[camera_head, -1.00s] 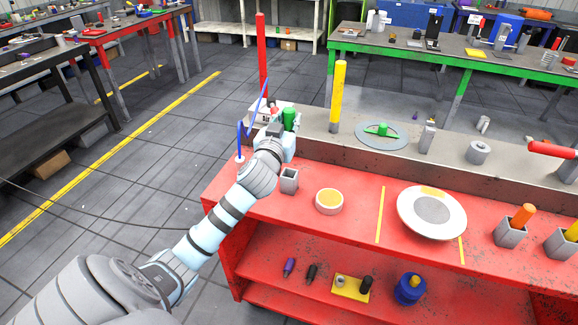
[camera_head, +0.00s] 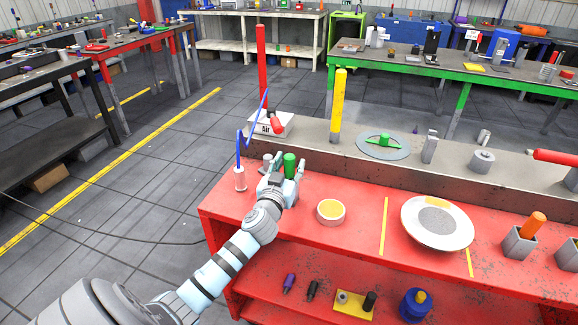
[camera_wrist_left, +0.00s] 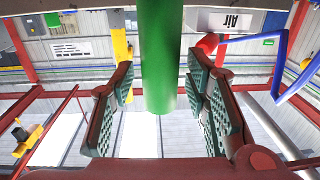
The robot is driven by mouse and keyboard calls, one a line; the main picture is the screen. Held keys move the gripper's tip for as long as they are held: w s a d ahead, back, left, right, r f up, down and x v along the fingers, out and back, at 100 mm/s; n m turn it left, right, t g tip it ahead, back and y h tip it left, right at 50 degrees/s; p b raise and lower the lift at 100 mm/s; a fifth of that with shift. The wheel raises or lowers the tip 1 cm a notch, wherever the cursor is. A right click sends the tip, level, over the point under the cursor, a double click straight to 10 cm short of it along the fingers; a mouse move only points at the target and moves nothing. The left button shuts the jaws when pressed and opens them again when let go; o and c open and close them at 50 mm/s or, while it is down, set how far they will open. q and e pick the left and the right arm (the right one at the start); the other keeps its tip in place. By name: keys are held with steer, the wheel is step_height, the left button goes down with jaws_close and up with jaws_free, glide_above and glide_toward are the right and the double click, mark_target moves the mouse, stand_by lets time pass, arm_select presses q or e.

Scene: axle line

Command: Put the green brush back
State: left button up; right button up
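The green brush (camera_head: 289,165) shows as an upright green handle at the left end of the red bench. It also shows in the left wrist view (camera_wrist_left: 159,60), between the finger pads. My left gripper (camera_head: 282,182) is around the handle. In the left wrist view its fingers (camera_wrist_left: 160,105) stand apart, with a visible gap on each side of the handle, so it looks open. The brush's lower end and the grey square cup seen earlier at this spot are hidden behind my gripper. I cannot tell whether the brush stands in the cup. My right gripper is not in view.
A white post with a blue hose (camera_head: 240,178) stands close left of my gripper. A yellow-topped round tin (camera_head: 330,212) is to the right, then a large round plate (camera_head: 437,222) and a grey cup (camera_head: 517,243) with an orange handle. A raised grey ledge (camera_head: 400,165) runs behind.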

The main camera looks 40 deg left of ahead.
arm_select(q)
steer(key=shift+r, duration=0.15)
steer(key=v, duration=1.2)
steer(key=shift+b, duration=0.35)
